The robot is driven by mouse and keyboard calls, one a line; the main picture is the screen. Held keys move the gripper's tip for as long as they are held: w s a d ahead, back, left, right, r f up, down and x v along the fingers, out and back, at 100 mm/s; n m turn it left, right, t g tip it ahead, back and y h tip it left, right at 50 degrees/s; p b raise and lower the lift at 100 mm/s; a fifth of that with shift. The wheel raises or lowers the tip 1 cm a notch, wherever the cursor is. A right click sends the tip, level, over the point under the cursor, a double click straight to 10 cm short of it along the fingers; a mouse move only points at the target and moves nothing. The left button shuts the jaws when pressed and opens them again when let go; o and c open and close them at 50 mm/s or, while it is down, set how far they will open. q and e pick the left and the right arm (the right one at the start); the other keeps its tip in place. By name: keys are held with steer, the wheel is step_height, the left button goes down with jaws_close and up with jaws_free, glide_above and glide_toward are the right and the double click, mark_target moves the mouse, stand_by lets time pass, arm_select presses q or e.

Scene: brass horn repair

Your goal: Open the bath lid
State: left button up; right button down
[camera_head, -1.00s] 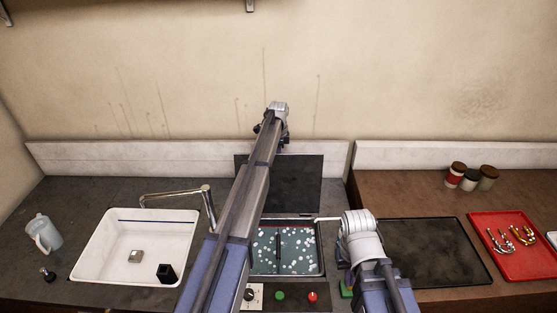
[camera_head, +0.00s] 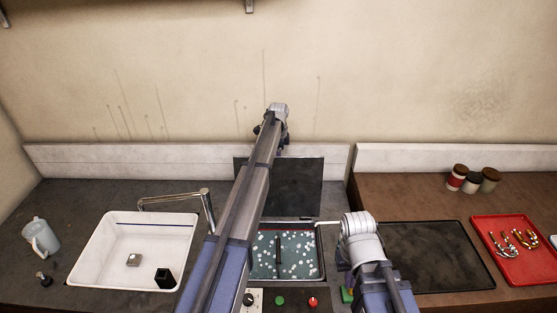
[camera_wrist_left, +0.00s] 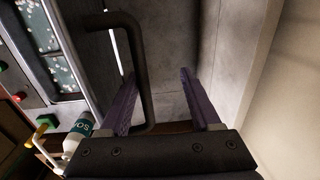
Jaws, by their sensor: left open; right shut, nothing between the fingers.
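The bath lid (camera_head: 296,188) is a dark flat panel standing raised at the back of the bath (camera_head: 321,262), leaving the bath uncovered. Dark green liquid with white flecks shows inside. My left arm crosses in front of the lid and bath, hiding their left parts. In the left wrist view, a dark U-shaped handle (camera_wrist_left: 149,65) lies by my open left gripper (camera_wrist_left: 157,74). Its bar runs close to the left finger; contact is unclear. My right gripper (camera_head: 343,268) is shut and empty beside the bath's right edge, partly hidden by its wrist.
A white sink (camera_head: 105,255) with a tap (camera_head: 207,207) is at left, with a jug (camera_head: 40,238) beside it. Buttons (camera_head: 280,300) line the bath's front. A dark mat (camera_head: 440,258), red tray (camera_head: 510,268) and several jars (camera_head: 472,184) are at right. A bottle (camera_wrist_left: 76,137) shows below the left gripper.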

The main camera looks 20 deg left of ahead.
stand_by(0.5)
steer(key=shift+r, duration=0.15)
step_height(320, 180, up, 8)
steer(key=p, duration=0.8)
steer(key=shift+f, duration=0.25)
